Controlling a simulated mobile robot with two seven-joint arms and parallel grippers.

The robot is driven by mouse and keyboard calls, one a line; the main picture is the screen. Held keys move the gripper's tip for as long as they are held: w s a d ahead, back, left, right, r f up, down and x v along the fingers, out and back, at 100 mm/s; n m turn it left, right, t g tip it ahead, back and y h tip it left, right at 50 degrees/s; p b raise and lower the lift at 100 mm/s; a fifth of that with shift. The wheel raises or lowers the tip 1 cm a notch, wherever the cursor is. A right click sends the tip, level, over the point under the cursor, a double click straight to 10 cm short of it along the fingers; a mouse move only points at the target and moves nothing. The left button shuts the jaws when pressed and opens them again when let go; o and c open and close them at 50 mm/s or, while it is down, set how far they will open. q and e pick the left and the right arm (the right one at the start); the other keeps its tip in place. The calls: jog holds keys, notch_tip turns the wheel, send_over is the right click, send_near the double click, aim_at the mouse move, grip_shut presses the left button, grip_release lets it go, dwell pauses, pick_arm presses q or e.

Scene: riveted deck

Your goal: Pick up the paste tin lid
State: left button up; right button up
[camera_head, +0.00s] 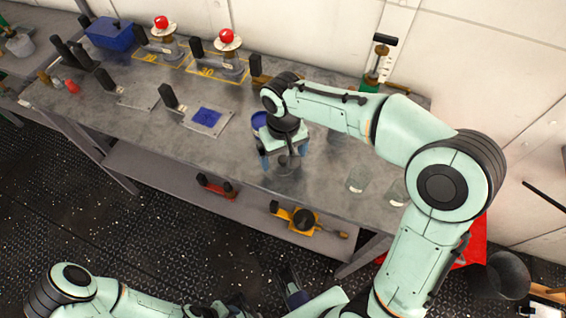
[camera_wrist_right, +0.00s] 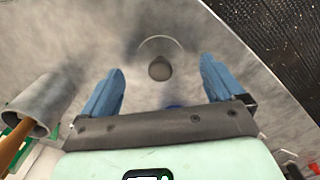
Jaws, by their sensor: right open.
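The paste tin lid looks like a grey disc with a darker round knob. It lies on the grey workbench (camera_head: 220,160) and shows in the right wrist view (camera_wrist_right: 160,67), between and a little beyond my fingers. In the head view the lid (camera_head: 288,168) is partly hidden by my right gripper (camera_head: 284,155). That gripper points down over the lid, its blue fingers apart on either side and empty. In the wrist view the gripper (camera_wrist_right: 161,72) is open with nothing between its pads. My left gripper (camera_head: 292,290) is low in the head view, away from the bench; its jaws are unclear.
A blue round container (camera_head: 259,120) stands just behind my right gripper. Clear glass-like pieces (camera_head: 357,183) stand to the right. Red-knobbed devices (camera_head: 228,42), a blue bin (camera_head: 108,33) and a blue pad (camera_head: 206,117) are farther left. The front bench edge is close.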

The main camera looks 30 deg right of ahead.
notch_tip(320, 180, down, 2)
jog(key=shift+f, duration=0.1)
jog(key=c, duration=1.1)
